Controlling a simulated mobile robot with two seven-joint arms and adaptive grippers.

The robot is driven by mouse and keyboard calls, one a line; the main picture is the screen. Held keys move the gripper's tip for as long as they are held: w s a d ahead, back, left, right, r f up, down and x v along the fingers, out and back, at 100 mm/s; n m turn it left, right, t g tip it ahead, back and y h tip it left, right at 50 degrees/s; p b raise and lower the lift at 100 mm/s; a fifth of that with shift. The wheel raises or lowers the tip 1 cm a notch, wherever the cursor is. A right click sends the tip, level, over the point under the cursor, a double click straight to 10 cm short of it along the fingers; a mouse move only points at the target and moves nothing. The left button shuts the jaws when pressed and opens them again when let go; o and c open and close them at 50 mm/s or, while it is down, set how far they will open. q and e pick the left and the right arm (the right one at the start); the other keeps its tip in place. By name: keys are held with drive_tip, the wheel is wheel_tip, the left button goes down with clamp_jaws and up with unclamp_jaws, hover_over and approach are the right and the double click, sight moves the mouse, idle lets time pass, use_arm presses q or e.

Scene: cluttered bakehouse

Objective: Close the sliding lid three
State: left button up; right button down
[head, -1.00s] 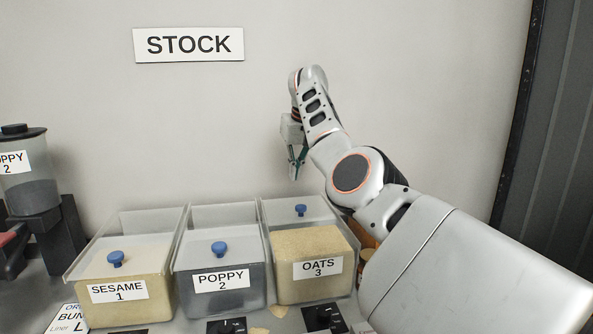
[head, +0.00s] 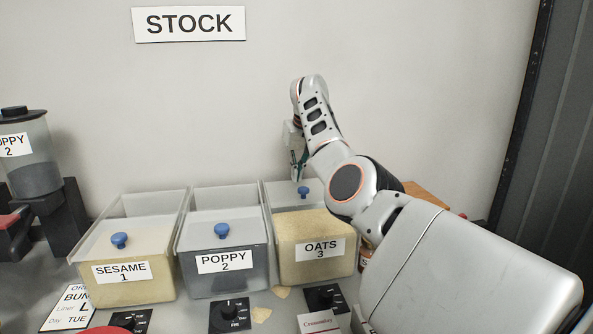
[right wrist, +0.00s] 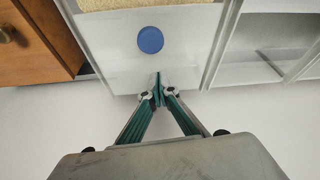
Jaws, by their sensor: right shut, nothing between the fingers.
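The OATS 3 bin (head: 291,268) is the rightmost of three clear bins on the counter. Its translucent lid (right wrist: 115,45), with a blue knob (head: 304,191), sits toward the back, and oats (head: 300,224) show in front of it. The knob also shows in the right wrist view (right wrist: 150,40). My right gripper (head: 299,176) is shut and empty, just behind the knob. In the right wrist view its fingertips (right wrist: 159,88) are by the lid's wall-side end, apart from the knob; I cannot tell whether they touch the lid. My left gripper is not in view.
The SESAME 1 bin (head: 130,290) and POPPY 2 bin (head: 223,283) stand to the left, their blue knobs toward the front. A wooden box (right wrist: 35,45) stands close beside bin three. The wall (head: 420,80) is close behind. Dials and cards lie in front.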

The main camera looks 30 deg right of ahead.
drive_tip(key=shift+s+a+r, duration=0.1)
drive_tip(key=shift+s+a, duration=0.1)
drive_tip(key=shift+s, duration=0.2)
drive_tip(key=shift+s+p, duration=0.5)
drive_tip(key=shift+s+a+f, duration=0.1)
drive_tip(key=shift+s+f, duration=0.15)
drive_tip(key=shift+s, duration=0.2)
drive_tip(key=shift+s, duration=0.1)
